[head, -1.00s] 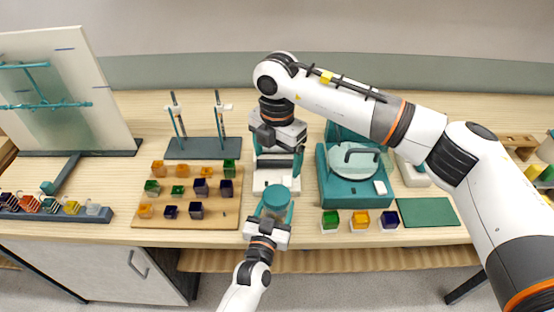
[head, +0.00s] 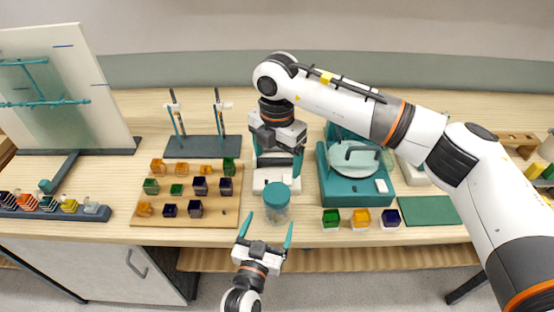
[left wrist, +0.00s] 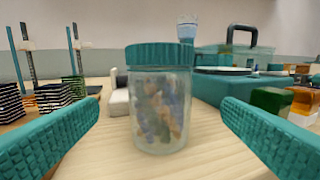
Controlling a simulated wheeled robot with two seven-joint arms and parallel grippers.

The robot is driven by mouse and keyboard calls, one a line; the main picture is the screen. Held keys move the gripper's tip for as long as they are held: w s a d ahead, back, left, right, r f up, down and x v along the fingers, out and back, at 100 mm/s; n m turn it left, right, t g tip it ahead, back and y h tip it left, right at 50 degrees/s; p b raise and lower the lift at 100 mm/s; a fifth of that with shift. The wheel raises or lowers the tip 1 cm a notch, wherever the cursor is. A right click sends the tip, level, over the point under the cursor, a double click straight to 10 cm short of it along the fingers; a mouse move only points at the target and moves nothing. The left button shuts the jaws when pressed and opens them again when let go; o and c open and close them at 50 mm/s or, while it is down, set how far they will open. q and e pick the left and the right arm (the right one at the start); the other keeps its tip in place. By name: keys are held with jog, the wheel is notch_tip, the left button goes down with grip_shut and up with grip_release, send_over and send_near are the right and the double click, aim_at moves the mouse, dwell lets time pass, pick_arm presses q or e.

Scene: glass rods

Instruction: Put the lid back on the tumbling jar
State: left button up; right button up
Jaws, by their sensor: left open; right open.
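The clear jar (head: 277,212) stands upright near the table's front edge, with small blue and brown pieces inside. It also shows in the left wrist view (left wrist: 160,118). The teal lid (head: 277,194) sits level on the jar's mouth, with its ridged rim in the left wrist view (left wrist: 160,54). My left gripper (head: 266,230) is open in front of the jar, with its fingers apart and not touching it. My right gripper (head: 277,164) is open and empty, pointing down behind the jar above a white device (head: 270,180).
A wooden board (head: 225,213) with several coloured cubes lies left of the jar. A teal machine (head: 352,192) stands to the right, with coloured cubes (head: 360,217) and a green mat (head: 428,211) in front. Two rod stands (head: 195,148) are behind the board.

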pick_arm(q)
jog(key=v, duration=0.5)
jog(key=shift+s+b, duration=0.2)
jog(key=shift+b, duration=0.15)
